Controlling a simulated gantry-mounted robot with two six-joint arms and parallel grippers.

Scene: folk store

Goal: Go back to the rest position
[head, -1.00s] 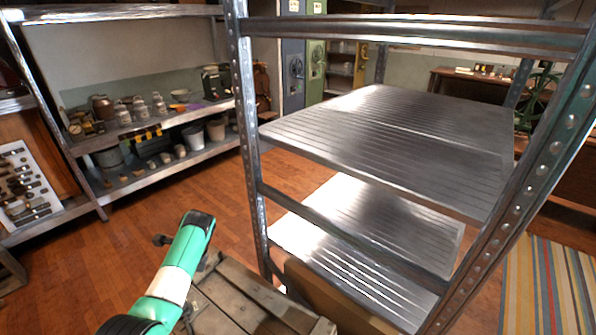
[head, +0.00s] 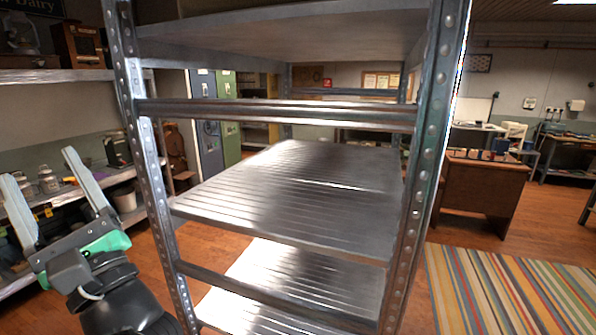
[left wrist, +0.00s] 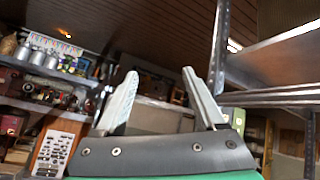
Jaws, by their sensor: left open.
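My left gripper (head: 52,195) is at the lower left of the head view, raised with its fingers pointing up. Its two pale fingers are spread wide with nothing between them. It is left of the metal shelving rack's near left post, apart from the shelf boards. The left wrist view also shows the left gripper (left wrist: 158,105), open and empty, facing up toward the dark ceiling. My right gripper is in neither view.
An empty metal rack (head: 290,195) fills the middle of the head view. Stocked shelves (head: 60,75) stand behind my left gripper. A wooden desk (head: 480,190) and a striped rug (head: 510,290) are at the right. Wooden floor (head: 205,250) shows between.

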